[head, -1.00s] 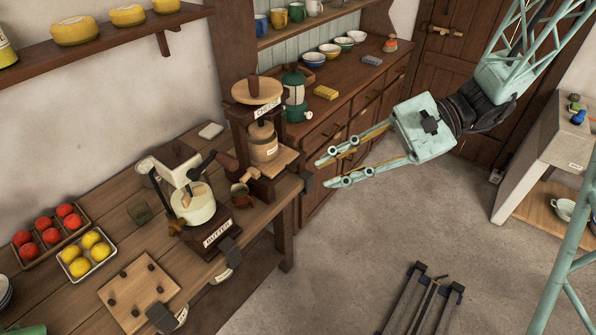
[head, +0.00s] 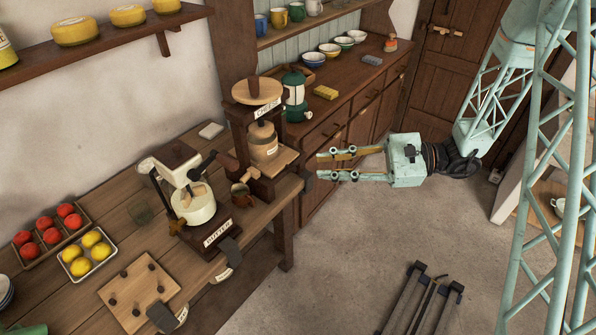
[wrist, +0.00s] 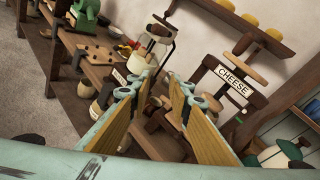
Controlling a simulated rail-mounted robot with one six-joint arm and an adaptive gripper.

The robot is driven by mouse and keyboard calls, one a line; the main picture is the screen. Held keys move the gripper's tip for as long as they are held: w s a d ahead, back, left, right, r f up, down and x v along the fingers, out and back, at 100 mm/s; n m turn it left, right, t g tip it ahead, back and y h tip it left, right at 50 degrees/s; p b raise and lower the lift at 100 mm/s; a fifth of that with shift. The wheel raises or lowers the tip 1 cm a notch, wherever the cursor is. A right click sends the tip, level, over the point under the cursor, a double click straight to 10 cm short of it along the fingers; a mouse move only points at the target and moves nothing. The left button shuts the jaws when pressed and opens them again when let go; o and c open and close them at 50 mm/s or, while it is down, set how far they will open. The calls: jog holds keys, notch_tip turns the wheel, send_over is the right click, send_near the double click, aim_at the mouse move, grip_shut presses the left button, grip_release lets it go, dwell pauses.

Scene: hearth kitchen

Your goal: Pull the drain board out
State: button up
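The cheese press (head: 258,92), a dark wooden frame labelled CHEESE, stands near the right end of the wooden table. A pale drain board (head: 286,158) shows at its base, under and beside a small wooden mould (head: 263,143). A dark tab (head: 307,181) sits at the table edge by the board. My gripper (head: 320,166) is open and empty, its fingers pointing left, just right of the board in the picture. In the wrist view the open gripper (wrist: 157,86) faces the table, with the CHEESE sign (wrist: 232,79) on the right. Contact with the board is not visible.
The floor (head: 350,240) below my gripper is clear; a dark rack (head: 425,295) stands further forward.

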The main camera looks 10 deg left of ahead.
jog(key=w+d+f+m+t, duration=0.1)
jog(key=w+f+m+t, duration=0.2)
jog(key=f, duration=0.5)
jog(key=w+d+f+m+t+y, duration=0.1)
jog(key=w+d+f+m+t, duration=0.1)
jog(key=w+f, duration=0.4)
jog(key=shift+w+f+m+t, duration=0.3)
jog(key=shift+f+m+t, duration=0.5)
jog(key=shift+f, duration=0.6)
jog(key=shift+a, duration=0.15)
jog(key=x, duration=1.3)
jog(key=shift+a, duration=0.2)
jog(key=shift+w, duration=0.1)
grip_shut()
